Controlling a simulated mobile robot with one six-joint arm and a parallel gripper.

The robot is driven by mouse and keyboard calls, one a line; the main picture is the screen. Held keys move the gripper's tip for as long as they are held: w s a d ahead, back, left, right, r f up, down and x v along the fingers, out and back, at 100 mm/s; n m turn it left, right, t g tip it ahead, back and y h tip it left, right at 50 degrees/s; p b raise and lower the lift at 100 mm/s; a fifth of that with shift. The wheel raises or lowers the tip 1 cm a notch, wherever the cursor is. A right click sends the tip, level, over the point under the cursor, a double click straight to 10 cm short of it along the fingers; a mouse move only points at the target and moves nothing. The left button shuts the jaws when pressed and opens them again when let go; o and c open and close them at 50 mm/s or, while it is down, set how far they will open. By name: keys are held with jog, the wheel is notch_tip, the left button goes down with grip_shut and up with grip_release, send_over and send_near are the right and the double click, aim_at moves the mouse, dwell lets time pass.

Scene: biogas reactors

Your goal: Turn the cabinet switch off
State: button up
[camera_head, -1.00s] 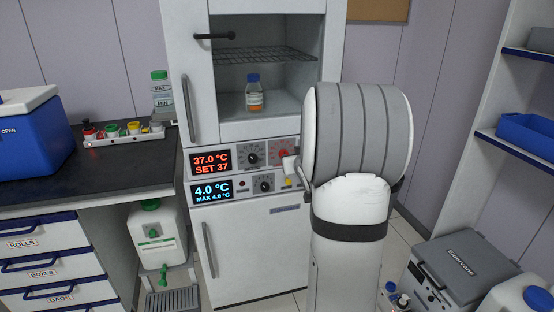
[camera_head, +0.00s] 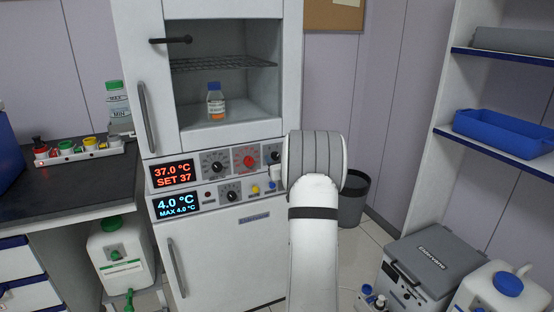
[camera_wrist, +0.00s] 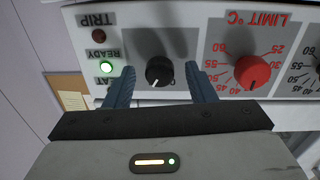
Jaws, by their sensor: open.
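The tall white cabinet (camera_head: 225,250) stands left of my arm in the head view, with two control panels across its middle. In the wrist view, which shows the panel upside down, a black knob (camera_wrist: 159,71) with a small white pointer mark sits on the panel. It shows at the upper panel's right end in the head view (camera_head: 275,157), partly behind my arm. My gripper (camera_wrist: 160,68) is open, with one blue finger on each side of the black knob; contact cannot be told. The head view mostly hides my gripper behind my arm.
A red LIMIT dial (camera_wrist: 252,72) is beside the black knob, close to one finger. A grey bin (camera_head: 352,200) stands behind my arm. A grey case (camera_head: 435,262) is at lower right.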

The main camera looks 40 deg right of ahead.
jog(key=shift+w, duration=0.15)
jog(key=shift+c, duration=0.4)
jog(key=c, duration=0.9)
jog(key=shift+f+n+b, duration=0.1)
jog(key=shift+n+b, duration=0.2)
jog(key=shift+b, duration=0.35)
jog(key=n+b, duration=0.1)
jog(key=b, duration=0.2)
jog(key=shift+f+n, duration=0.2)
jog(key=shift+n, duration=0.2)
jog(key=n+b, duration=0.3)
jog(key=b, duration=0.2)
jog(key=shift+n, duration=0.3)
jog(key=n+b, duration=0.2)
jog(key=b, duration=0.1)
jog(key=shift+n, duration=0.3)
jog(key=n+b, duration=0.3)
jog(key=shift+r, duration=0.1)
jog(key=shift+r+n, duration=0.1)
jog(key=shift+n, duration=0.3)
